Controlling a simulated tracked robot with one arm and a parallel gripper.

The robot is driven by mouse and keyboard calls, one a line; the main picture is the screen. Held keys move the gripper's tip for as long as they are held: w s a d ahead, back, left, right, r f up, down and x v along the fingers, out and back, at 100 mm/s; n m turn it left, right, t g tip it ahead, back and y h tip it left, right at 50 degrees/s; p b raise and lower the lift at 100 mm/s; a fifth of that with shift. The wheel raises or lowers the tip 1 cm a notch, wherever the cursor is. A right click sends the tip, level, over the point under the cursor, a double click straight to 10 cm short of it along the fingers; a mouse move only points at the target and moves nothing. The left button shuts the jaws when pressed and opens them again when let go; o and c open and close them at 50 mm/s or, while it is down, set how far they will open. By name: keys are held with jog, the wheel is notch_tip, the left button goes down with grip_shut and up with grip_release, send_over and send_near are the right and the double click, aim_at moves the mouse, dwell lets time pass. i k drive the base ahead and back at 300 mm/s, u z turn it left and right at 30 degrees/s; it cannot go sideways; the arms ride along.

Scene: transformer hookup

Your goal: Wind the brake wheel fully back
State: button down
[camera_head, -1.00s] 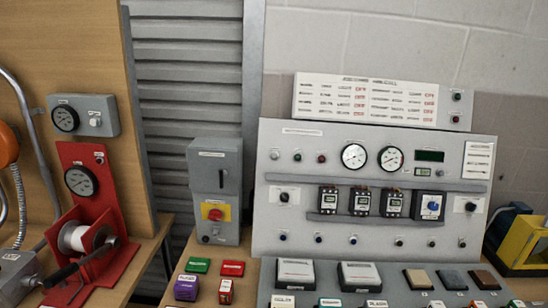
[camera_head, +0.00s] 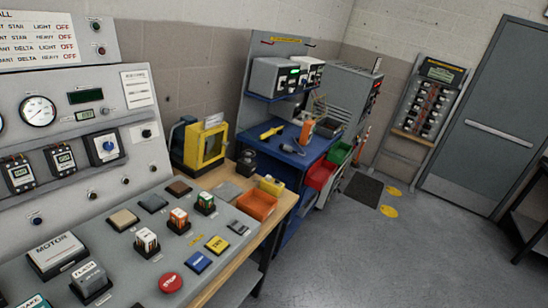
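No brake wheel can be made out in the head camera view now. The sloped grey control desk (camera_head: 75,205) fills the left side. At its lower left edge, a partly cut-off block (camera_head: 36,302) carries a label that seems to read BRAKE. Near it are a MOTOR block (camera_head: 57,256) and a grey block (camera_head: 90,280). My gripper is not in view.
A yellow-framed box (camera_head: 206,147) stands behind. A blue bench (camera_head: 297,150) with coloured bins is beyond. Open grey floor (camera_head: 345,250) lies right, before a grey door (camera_head: 490,125).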

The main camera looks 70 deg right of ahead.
aim_at(248, 155)
jog(key=z, duration=1.9)
jog(key=k, duration=0.6)
jog(key=z, duration=0.4)
jog(key=i, duration=0.85)
jog(key=z, duration=0.65)
jog(key=i, duration=1.25)
jog(key=u, duration=0.65)
jog(key=i, duration=1.15)
jog(key=u, duration=0.85)
